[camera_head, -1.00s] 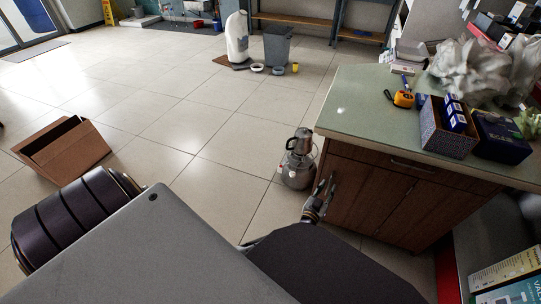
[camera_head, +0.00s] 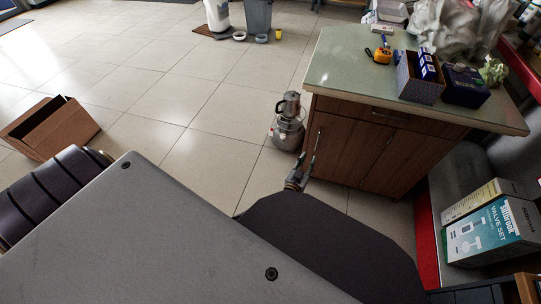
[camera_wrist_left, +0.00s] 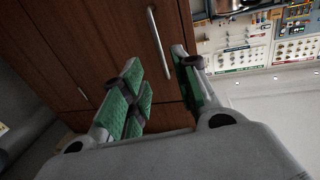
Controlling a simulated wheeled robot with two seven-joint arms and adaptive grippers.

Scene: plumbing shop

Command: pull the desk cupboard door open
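The wooden desk cupboard (camera_head: 345,145) stands under the green desktop, its doors shut in the head view. My left gripper (camera_head: 309,155) is in front of its left side, partly hidden by my own arm. In the left wrist view my left gripper (camera_wrist_left: 160,88) is open, with green finger pads apart and nothing between them. A long metal bar handle (camera_wrist_left: 158,42) on the wood front (camera_wrist_left: 65,40) shows beyond the fingertips; I cannot tell whether they touch it. A smaller metal piece (camera_wrist_left: 83,94) lies left of the fingers. My right gripper is not in view.
A metal pot-like appliance (camera_head: 288,125) stands on the floor left of the cupboard. An open cardboard box (camera_head: 50,128) lies at the left. A valve set box (camera_head: 490,232) is at the right. Tools and boxes cover part of the desktop (camera_head: 345,65).

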